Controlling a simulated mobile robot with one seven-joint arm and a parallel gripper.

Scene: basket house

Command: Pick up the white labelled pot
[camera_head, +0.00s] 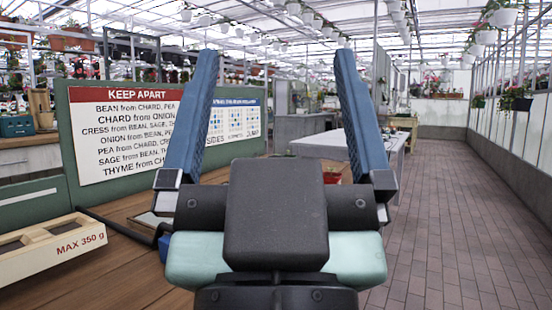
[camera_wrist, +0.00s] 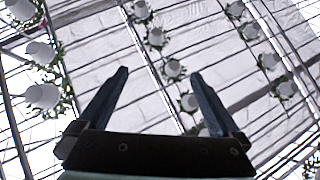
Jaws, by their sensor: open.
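My gripper (camera_head: 275,56) is raised in front of the head camera, with its two blue fingers spread wide and nothing between them. In the wrist view my gripper (camera_wrist: 160,74) points up at the greenhouse roof, also open and empty. I cannot pick out a white pot with a label on the workbench (camera_head: 125,270). My gripper and wrist hide part of the bench. White pots (camera_wrist: 42,96) hang overhead in the wrist view, far beyond the fingers, and no label can be read on them.
A wooden tray (camera_head: 50,252) marked "MAX 350 g" sits on the bench at left. A green board (camera_head: 75,190) carries a "KEEP APART" sign (camera_head: 130,130). A small reddish pot (camera_head: 332,177) shows partly behind my gripper. The brick floor (camera_head: 460,220) at right is clear.

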